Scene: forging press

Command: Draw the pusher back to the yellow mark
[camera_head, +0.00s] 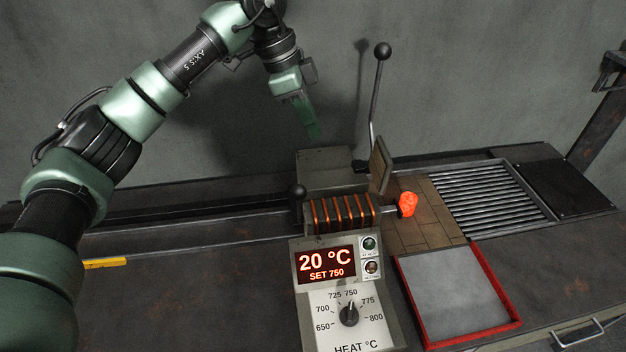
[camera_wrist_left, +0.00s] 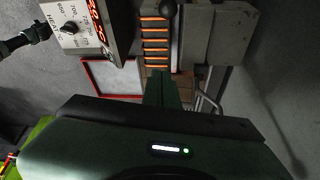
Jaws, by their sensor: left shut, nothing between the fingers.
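The pusher's black knob (camera_head: 298,191) stands upright at the left end of the heating coil (camera_head: 342,213). A rod (camera_head: 388,210) shows at the coil's right end, touching or close to a glowing orange billet (camera_head: 408,204). The yellow mark (camera_head: 105,263) lies far to the left on the bench front. My left gripper (camera_head: 311,128) is shut and empty, in the air above and behind the knob, apart from it. In the left wrist view its fingers (camera_wrist_left: 162,90) point toward the coil (camera_wrist_left: 155,42), with the knob (camera_wrist_left: 168,9) at the top edge. My right gripper is not in view.
A long dark rail (camera_head: 180,212) runs left from the coil. A control box (camera_head: 347,308) reading 20 °C, set 750, stands in front. A tall ball-topped lever (camera_head: 376,95) rises behind. A red-rimmed tray (camera_head: 487,287) and slatted grate (camera_head: 490,200) lie right.

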